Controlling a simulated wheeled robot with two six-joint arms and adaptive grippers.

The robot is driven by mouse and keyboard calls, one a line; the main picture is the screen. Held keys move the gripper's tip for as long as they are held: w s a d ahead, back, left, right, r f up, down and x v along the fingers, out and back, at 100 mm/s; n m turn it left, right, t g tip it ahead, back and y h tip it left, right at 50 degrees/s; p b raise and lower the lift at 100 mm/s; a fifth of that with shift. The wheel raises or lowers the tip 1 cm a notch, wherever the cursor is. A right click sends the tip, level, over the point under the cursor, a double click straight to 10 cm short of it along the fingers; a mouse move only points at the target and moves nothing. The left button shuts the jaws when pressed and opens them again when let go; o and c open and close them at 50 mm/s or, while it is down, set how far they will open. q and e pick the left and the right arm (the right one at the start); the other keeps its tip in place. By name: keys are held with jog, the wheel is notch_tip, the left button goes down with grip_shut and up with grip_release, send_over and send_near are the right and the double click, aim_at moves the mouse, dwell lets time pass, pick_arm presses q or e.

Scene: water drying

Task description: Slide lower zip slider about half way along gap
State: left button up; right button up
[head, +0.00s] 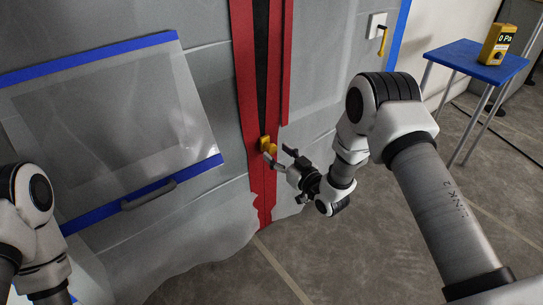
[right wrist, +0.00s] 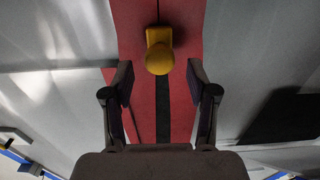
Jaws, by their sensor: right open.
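The yellow lower zip slider (head: 266,145) sits on the red zip strip (head: 246,60) low on the grey plastic sheet. A dark gap (head: 261,50) shows in the strip above the slider and narrows down to it. My right gripper (head: 277,156) is open just in front of and beside the slider. In the right wrist view the slider (right wrist: 159,50) is ahead of and between the open fingers of my right gripper (right wrist: 161,85), apart from both. My left arm shows at the left edge of the head view; its gripper is out of the frame.
A clear window flap (head: 120,110) with blue tape edges and a grey handle (head: 148,195) is left of the strip. A blue side table (head: 475,60) with a yellow gauge (head: 497,45) stands at the right. A white wall box (head: 376,25) holds a yellow part.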

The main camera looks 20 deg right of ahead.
jog(key=b+x, duration=0.1)
jog(key=x, duration=0.2)
jog(key=shift+f, duration=0.15)
jog(key=shift+w+a, duration=0.1)
jog(key=shift+w, duration=0.15)
grip_shut()
notch_tip(320, 180, up, 25)
jog(key=p, duration=1.8)
notch_tip(320, 180, up, 26)
jog(key=p, duration=1.6)
send_over(273, 150)
jog(key=shift+w+a, duration=0.1)
jog(key=shift+w, duration=0.25)
jog(key=shift+f, duration=0.1)
grip_release()
